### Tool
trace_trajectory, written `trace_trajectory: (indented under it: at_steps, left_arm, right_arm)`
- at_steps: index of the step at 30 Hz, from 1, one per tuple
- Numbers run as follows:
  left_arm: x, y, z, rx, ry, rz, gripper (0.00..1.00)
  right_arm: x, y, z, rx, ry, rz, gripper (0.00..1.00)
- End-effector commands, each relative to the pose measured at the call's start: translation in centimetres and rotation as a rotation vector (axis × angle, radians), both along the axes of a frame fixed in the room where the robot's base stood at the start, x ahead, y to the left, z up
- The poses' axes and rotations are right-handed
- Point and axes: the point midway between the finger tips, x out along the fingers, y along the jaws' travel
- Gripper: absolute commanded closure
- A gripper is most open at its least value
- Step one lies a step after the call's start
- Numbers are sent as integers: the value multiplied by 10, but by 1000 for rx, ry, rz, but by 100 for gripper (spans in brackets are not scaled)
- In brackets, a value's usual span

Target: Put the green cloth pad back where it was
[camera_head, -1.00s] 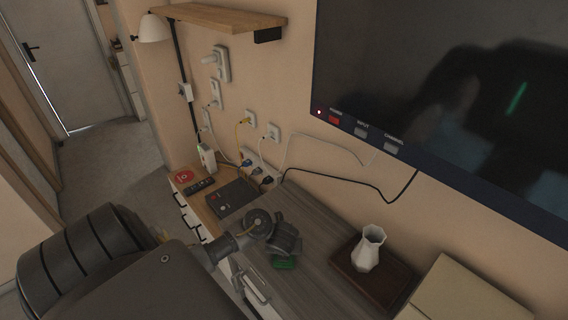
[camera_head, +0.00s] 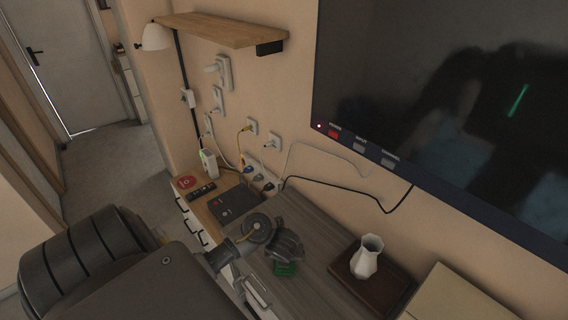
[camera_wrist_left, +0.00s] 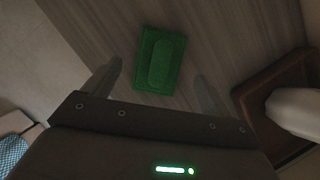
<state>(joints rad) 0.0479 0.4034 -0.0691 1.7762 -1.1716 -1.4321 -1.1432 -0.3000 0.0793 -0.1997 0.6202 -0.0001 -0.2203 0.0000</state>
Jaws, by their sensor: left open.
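The green cloth pad (camera_head: 285,269) lies on the grey wood-grain cabinet top (camera_head: 318,262), partly hidden under my left gripper in the head view. In the left wrist view the whole green pad (camera_wrist_left: 160,61) shows, a rectangle with a raised oval strip in its middle. My left gripper (camera_head: 287,250) is open and empty above the pad. In the left wrist view its two fingers (camera_wrist_left: 157,82) stand apart, one on either side of the pad's near end, not touching it as far as I can see. My right gripper is not in view.
A white vase (camera_head: 368,257) stands on a dark brown tray (camera_head: 343,273) right of the pad. A black box (camera_head: 235,203), a remote (camera_head: 202,191) and a red disc (camera_head: 187,182) lie toward the far left end. Cables and sockets line the wall behind. A large screen (camera_head: 450,110) hangs at right.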

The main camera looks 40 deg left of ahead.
Motion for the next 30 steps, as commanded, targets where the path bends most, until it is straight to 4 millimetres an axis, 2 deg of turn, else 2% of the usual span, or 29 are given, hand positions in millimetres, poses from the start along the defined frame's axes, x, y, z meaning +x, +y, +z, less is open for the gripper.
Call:
trace_trajectory:
  at_steps: [1, 3, 7, 9, 16, 30]
  left_arm:
    - [-3, -4, 23, -3, -2, 1, 16]
    - [-8, -8, 38, -3, -2, 1, 16]
    - [-15, -16, 56, -9, -2, 5, 16]
    - [-12, -18, 56, -10, -12, 3, 16]
    - [-16, -19, 68, -5, -11, 1, 16]
    - [-22, -19, 71, 1, -1, 0, 16]
  right_arm:
    - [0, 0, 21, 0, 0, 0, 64]
    - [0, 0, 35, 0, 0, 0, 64]
    - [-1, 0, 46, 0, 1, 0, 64]
    - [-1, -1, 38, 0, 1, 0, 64]
    - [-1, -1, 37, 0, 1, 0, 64]
    - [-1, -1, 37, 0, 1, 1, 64]
